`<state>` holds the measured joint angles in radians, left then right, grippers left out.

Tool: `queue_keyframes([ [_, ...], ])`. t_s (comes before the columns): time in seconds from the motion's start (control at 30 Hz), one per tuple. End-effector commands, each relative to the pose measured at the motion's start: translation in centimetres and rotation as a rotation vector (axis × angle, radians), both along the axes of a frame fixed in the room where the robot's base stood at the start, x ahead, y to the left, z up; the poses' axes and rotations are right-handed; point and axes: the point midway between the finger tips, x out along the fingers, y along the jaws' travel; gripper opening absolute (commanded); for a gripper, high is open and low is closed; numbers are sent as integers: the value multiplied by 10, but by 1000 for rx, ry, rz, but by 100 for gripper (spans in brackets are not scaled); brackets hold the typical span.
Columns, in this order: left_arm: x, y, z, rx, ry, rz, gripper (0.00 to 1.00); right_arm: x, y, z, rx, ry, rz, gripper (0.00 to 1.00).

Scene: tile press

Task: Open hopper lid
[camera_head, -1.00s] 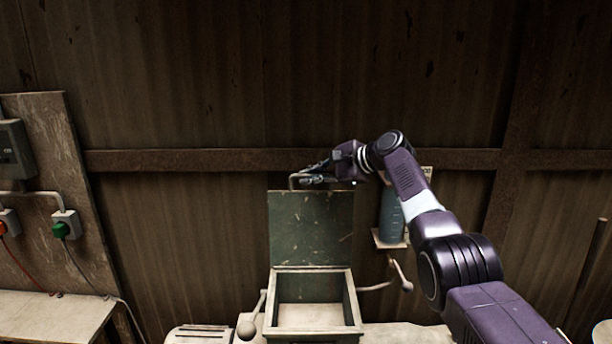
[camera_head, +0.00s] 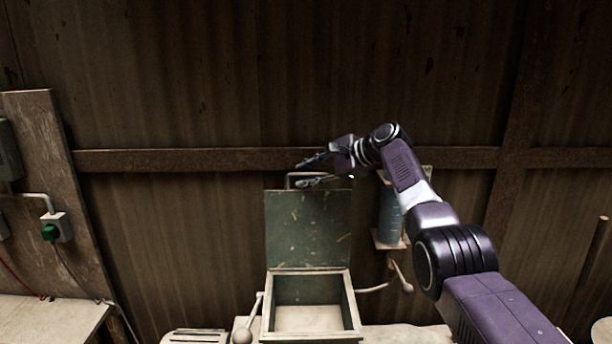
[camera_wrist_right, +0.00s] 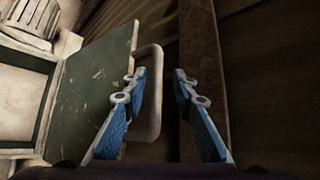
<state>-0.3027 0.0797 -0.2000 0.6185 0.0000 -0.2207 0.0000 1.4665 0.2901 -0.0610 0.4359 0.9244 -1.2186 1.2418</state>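The hopper (camera_head: 312,318) is an open square box on the press at the lower middle of the head view. Its green lid (camera_head: 308,228) stands upright at the box's back edge, with a pale handle (camera_head: 290,181) along its top. In the right wrist view the lid (camera_wrist_right: 95,85) and its handle (camera_wrist_right: 156,90) also show. My right gripper (camera_head: 304,173) is at the top of the lid beside the handle. Its blue-padded fingers (camera_wrist_right: 158,75) are apart with nothing clamped between them; the handle lies near the left finger. My left gripper is not in view.
A blue bottle (camera_head: 391,215) stands on a small wall shelf right of the lid. Levers with ball knobs (camera_head: 242,336) flank the hopper. A switch panel (camera_head: 48,170) with a green plug (camera_head: 50,233) is at the left. The corrugated wall is close behind.

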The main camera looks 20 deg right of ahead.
Motion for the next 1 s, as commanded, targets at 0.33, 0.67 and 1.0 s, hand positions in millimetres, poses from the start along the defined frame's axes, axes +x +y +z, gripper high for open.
queue_keyframes([
  [0.33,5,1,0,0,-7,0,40,-3,-2,1,-1,2,3,26],
  [0.67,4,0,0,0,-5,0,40,-26,-22,18,-3,0,0,26],
  [1.0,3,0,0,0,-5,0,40,-67,-54,47,-1,0,-1,26],
])
